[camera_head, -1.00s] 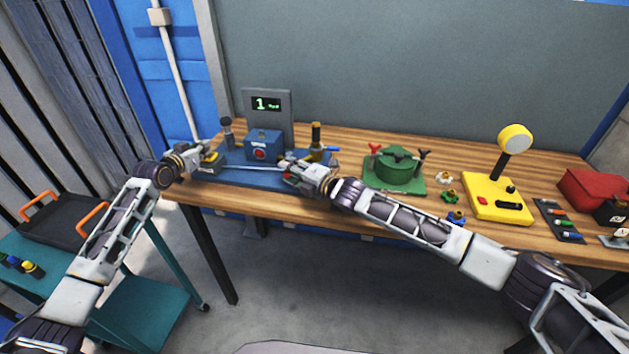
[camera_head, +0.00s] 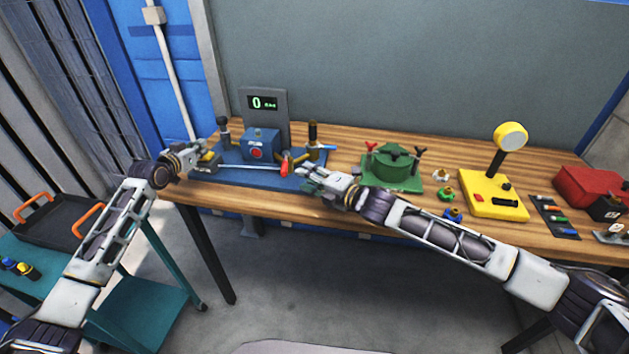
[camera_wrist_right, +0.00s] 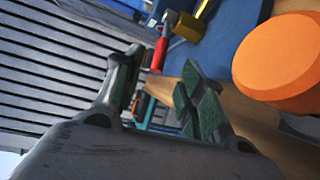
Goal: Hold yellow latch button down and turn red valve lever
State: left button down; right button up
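The red valve lever (camera_head: 285,165) stands at the front right of the blue base in the head view, and its red grip (camera_wrist_right: 160,53) shows in the right wrist view. My right gripper (camera_head: 304,176) is open and empty, just right of the lever and apart from it; its spread fingers (camera_wrist_right: 155,85) show in the wrist view. The yellow latch button (camera_head: 208,156) is at the left end of the base, partly hidden. My left gripper (camera_head: 203,147) is just above it; I cannot tell whether they touch or whether its fingers are closed.
A blue box with a red button (camera_head: 257,152) stands behind the lever, below a display (camera_head: 264,103) reading 0. A green pot-like fixture (camera_head: 392,167) and a yellow stand (camera_head: 493,195) are farther right. A large orange round thing (camera_wrist_right: 280,62) is close in the wrist view.

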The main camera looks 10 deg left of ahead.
jog(key=shift+v, duration=1)
